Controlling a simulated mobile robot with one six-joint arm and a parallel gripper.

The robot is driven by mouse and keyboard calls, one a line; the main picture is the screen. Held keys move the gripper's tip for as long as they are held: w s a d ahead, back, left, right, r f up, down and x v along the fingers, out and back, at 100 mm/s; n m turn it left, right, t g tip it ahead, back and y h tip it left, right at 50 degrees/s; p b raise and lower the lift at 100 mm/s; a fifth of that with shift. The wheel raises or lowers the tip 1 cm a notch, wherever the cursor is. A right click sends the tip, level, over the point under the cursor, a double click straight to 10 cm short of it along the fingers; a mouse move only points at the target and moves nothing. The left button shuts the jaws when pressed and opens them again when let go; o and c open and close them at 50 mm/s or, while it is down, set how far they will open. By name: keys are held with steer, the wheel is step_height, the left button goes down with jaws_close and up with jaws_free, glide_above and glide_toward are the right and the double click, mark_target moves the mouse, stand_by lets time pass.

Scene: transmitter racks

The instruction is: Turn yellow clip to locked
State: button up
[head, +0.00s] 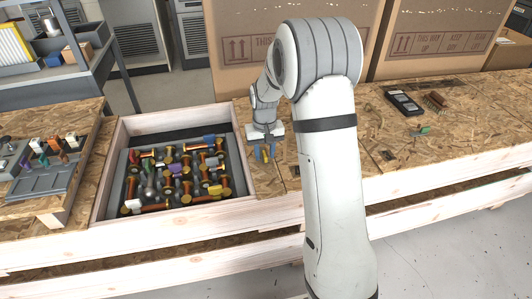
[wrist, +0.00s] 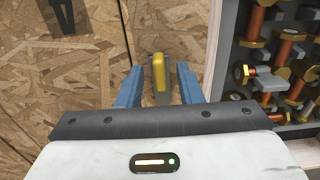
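The yellow clip (wrist: 158,72) is a narrow upright piece with a grey part below it. In the wrist view it shows between the two blue fingers of my gripper (wrist: 158,84). A gap shows on each side of the clip, so the gripper is open and not clamped on it. In the head view my gripper (head: 265,153) points down over the wooden board, just right of the tray of parts, with a small bit of yellow between its fingers. The clip's base is partly hidden.
An open wooden-framed tray (head: 108,172) of copper and brass parts lies close beside my gripper. A panel (head: 48,180) with several coloured levers is at far left. A black handheld device (head: 403,103) and a green clip (head: 421,131) lie at right. Cardboard boxes (head: 440,45) stand behind.

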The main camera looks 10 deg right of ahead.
steer(key=shift+c, duration=0.2)
jaws_close()
steer(key=shift+d, duration=0.15)
